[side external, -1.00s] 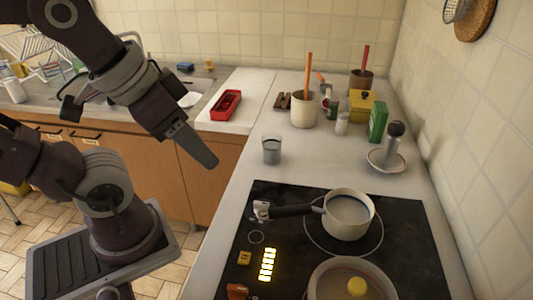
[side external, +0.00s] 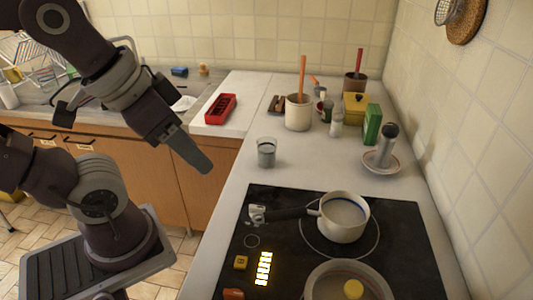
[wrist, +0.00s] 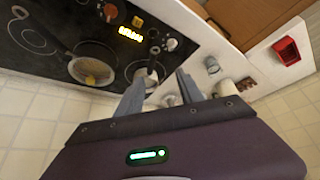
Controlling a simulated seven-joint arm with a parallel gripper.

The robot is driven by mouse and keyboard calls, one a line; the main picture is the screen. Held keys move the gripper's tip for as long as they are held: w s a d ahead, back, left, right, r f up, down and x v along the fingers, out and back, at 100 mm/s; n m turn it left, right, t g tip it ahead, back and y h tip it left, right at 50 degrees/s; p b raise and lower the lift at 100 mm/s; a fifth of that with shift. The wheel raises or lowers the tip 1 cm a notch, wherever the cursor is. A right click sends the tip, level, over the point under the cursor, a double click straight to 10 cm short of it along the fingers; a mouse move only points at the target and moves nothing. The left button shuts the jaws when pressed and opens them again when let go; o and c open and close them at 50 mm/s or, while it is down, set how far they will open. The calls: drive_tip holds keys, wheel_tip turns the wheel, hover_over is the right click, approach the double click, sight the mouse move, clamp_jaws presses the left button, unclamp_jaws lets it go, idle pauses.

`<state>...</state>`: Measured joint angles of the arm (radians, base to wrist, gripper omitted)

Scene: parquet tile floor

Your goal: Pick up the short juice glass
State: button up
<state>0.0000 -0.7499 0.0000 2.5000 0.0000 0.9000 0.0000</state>
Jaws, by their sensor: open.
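The short juice glass (side external: 266,152) is clear with greyish contents or base. It stands upright on the white counter, just behind the cooktop. It also shows in the wrist view (wrist: 212,66), beyond and to the right of my fingers. My gripper (wrist: 160,82) is open and empty in the wrist view, its two grey fingers spread apart. In the side view my gripper (side external: 205,168) hangs left of the glass, apart from it, over the counter's left edge.
A saucepan (side external: 344,218) and a second pan (side external: 318,285) sit on the black cooktop (side external: 285,200). Counter around the glass is clear.

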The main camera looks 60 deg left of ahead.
drive_tip(key=o, duration=0.8)
drive_tip(key=shift+w, duration=0.1)
drive_tip(key=m+t+y, duration=0.1)
drive_tip(key=m+t, duration=0.1)
drive_tip(key=t, duration=0.2)
hover_over(267, 151)
drive_tip(key=s+a, duration=0.3)
wheel_tip(267, 151, down, 17)
drive_tip(key=f+t, duration=0.1)
drive_tip(key=f+h, duration=0.1)
drive_tip(key=f, duration=0.1)
drive_tip(key=s+f+t, duration=0.1)
drive_tip(key=shift+d+f+n+t+h, duration=0.1)
drive_tip(key=shift+f+n+t+h, duration=0.1)
drive_tip(key=shift+n+t+h, duration=0.1)
drive_tip(key=shift+s+f+n+t, duration=0.3)
drive_tip(key=shift+s+t, duration=0.05)
drive_tip(key=shift+t, duration=0.25)
drive_tip(key=x, duration=0.7)
